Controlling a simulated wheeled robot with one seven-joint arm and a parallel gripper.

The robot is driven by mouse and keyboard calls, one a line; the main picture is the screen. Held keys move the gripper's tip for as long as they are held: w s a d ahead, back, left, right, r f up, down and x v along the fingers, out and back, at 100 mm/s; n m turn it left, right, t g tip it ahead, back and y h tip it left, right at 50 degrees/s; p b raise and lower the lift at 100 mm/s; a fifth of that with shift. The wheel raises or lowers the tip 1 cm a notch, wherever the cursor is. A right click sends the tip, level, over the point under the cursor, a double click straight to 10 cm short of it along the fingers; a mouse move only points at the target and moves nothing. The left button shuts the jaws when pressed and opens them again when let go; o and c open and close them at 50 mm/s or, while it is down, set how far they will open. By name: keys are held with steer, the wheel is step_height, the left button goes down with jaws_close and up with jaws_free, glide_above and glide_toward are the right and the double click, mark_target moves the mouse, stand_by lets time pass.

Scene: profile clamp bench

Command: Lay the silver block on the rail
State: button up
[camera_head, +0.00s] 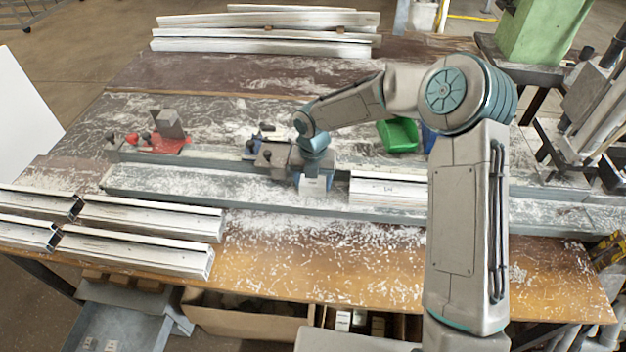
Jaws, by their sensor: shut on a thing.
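My gripper (313,183) points down over the long grey rail (250,195), near the middle of the bench. It is shut on a small pale silver piece, which appears to be the silver block (313,186), showing between the blue fingers. The block is largely hidden by the gripper, and I cannot tell whether its underside touches the rail. A longer silver profile piece (388,190) sits on the rail to the right of my gripper. A grey clamp-like block (271,158) stands just left of and behind my gripper.
A red clamp plate with a grey block (170,124) stands at the back left. Silver profiles (140,250) lie at the front left, and more (265,45) at the far edge. A green bin (398,134) is behind the rail.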

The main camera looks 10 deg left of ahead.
mark_target(313, 181)
steer(key=o, duration=1.1)
step_height(313, 181, up, 12)
steer(key=b, duration=0.2)
steer(key=s+d+r+m+t+h, duration=0.1)
steer(key=s+d+r+m, duration=0.35)
steer(key=d+m, duration=0.4)
steer(key=s+d+r+m+t+h, duration=0.1)
steer(key=s+d+r+m, duration=0.2)
steer(key=s+d+m, duration=0.75)
steer(key=s+m, duration=0.1)
steer(key=m, duration=0.3)
steer(key=s+d+m+t+y, duration=0.1)
steer(key=s+d+m, duration=0.2)
steer(key=m, duration=0.3)
steer(key=s+d+m+y, duration=0.1)
steer(key=s+d+m, duration=0.2)
steer(key=s+m, duration=0.2)
steer(key=shift+s+d+r+m+t, duration=0.1)
steer(key=shift+d+m+t, duration=0.1)
steer(key=shift+m, duration=0.45)
steer(key=shift+s+d+m+t, duration=0.1)
steer(key=shift+d+m, duration=0.05)
steer(key=shift+m, duration=0.5)
